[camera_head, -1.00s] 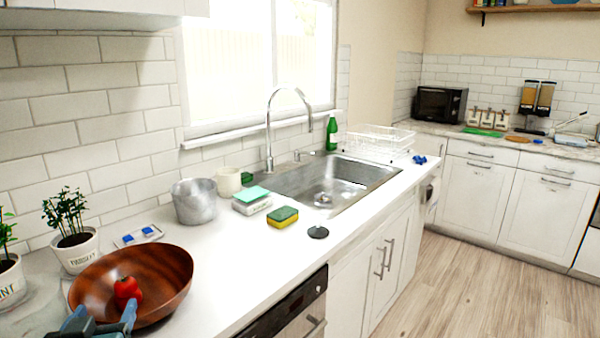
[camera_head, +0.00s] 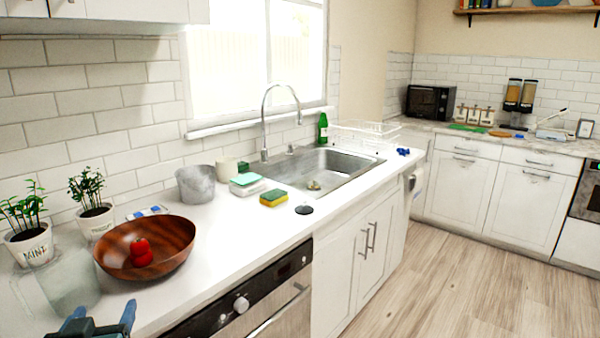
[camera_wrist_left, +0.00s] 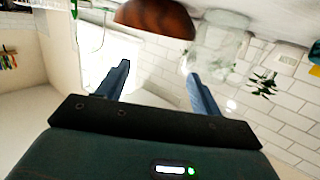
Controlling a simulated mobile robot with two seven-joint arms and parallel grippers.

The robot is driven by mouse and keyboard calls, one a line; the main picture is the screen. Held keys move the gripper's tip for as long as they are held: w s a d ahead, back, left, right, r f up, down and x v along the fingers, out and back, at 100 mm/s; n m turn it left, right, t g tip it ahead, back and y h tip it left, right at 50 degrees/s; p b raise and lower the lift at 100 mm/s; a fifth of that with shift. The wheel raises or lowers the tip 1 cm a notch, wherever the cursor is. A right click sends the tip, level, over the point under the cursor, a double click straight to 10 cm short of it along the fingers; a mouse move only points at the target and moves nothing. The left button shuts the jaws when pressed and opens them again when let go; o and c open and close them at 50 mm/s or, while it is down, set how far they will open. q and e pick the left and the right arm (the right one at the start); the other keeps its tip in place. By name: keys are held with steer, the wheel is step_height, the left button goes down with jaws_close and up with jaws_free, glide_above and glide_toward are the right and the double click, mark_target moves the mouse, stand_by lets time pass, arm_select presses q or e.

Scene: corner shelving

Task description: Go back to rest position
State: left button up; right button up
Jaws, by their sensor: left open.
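My left gripper (camera_head: 100,322) shows at the bottom left of the head view, in front of the counter's near edge. Its two blue fingers are apart with nothing between them; the left wrist view also shows the open fingers (camera_wrist_left: 158,82). A wooden bowl (camera_head: 172,238) stands on the counter beyond the gripper, with a red tomato-like item (camera_head: 141,253) inside it. The bowl's rim also shows at the top of the wrist view (camera_wrist_left: 155,16). The gripper is apart from the bowl. My right gripper is in no view.
A clear glass container (camera_head: 68,284) stands near the gripper, with potted herbs (camera_head: 35,250) behind it. A metal pot (camera_head: 196,184), sponge (camera_head: 273,198) and sink (camera_head: 320,168) lie farther along the white counter. The floor (camera_head: 450,285) at right is clear.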

arm_select(q)
steer(key=s+d+f+m+g+h+p, duration=0.1)
steer(key=s+d+f+m+g+h, duration=0.1)
steer(key=s+d+f, duration=0.5)
steer(key=s+d+f+m+g+h+p, duration=0.2)
steer(key=s+d+f+h, duration=0.4)
steer(key=f, duration=0.9)
steer(key=shift+s+d+f+m+g, duration=0.5)
steer(key=shift+s+d+m, duration=0.6)
steer(key=shift+d, duration=1.2)
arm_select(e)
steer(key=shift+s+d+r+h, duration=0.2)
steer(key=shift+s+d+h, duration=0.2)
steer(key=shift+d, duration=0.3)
arm_select(q)
steer(key=shift+r, duration=0.1)
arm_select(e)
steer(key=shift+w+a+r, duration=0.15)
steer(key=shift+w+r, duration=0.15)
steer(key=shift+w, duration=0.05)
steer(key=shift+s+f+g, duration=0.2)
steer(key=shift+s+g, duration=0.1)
